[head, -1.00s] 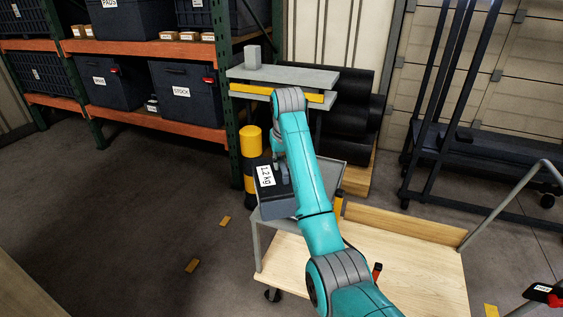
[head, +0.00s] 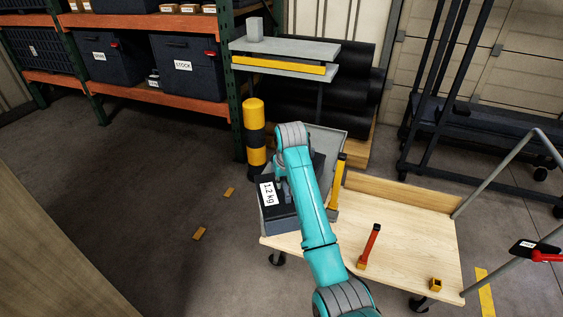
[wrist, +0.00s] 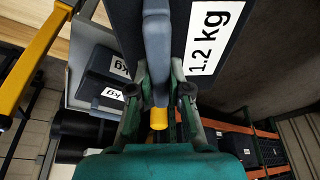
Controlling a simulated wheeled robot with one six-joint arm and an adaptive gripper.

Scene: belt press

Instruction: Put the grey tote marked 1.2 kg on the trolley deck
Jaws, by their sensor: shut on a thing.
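The grey tote marked 1.2 kg (head: 284,226) hangs from my gripper, with its white label facing up-left in the head view. In the wrist view the tote (wrist: 115,22) and its grey handle fill the top. My gripper (wrist: 158,76) is shut on that handle; the arm partly hides it in the head view. The trolley deck (head: 410,240) is pale wood with a low raised board along its back. The tote overlaps the grey tray and the deck's left end in the picture; I cannot tell its height above them.
A grey tray (head: 333,150) with dark totes (wrist: 105,75) stands behind the held tote. A striped bollard (head: 254,135) stands behind left. The deck's middle right is clear.

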